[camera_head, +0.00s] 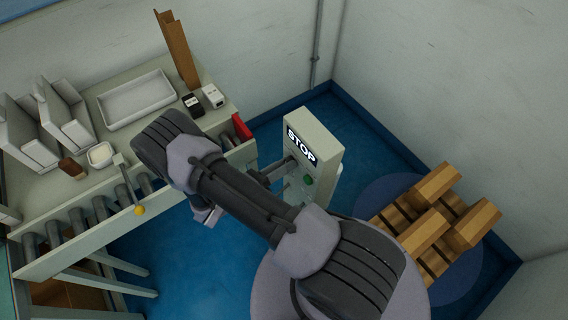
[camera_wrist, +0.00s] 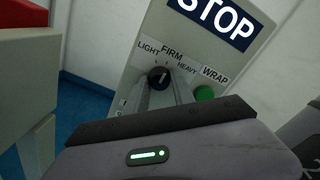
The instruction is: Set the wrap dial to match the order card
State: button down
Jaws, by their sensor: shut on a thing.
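The wrap dial (camera_wrist: 158,78) is a dark round knob on the pale control box (camera_head: 322,150). The labels LIGHT, FIRM and HEAVY run over it from left to right. Its white mark points up, roughly toward FIRM, though the picture is small. My gripper (camera_wrist: 163,86) is shut on the dial, one finger on each side. In the head view my gripper (camera_head: 282,173) reaches the box's front below the STOP sign, and the dial is hidden there. I cannot make out a readable order card in either view.
A green button (camera_wrist: 204,93) sits right of the dial under the WRAP label; it also shows in the head view (camera_head: 308,181). A roller conveyor bench (camera_head: 90,225) with a white tray (camera_head: 137,98) stands left. A wooden stack (camera_head: 432,225) lies right.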

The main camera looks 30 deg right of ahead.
jog(key=shift+n+p, duration=0.3)
jog(key=shift+n, duration=3.8)
jog(key=c, duration=1.1)
grip_release()
jog(key=shift+o, duration=0.2)
jog(key=shift+a, duration=0.1)
jog(key=a+p, duration=0.1)
jog(key=a, duration=1.6)
jog(key=shift+s+a+p, duration=0.15)
jog(key=shift+s+p, duration=0.2)
jog(key=shift+p, duration=0.05)
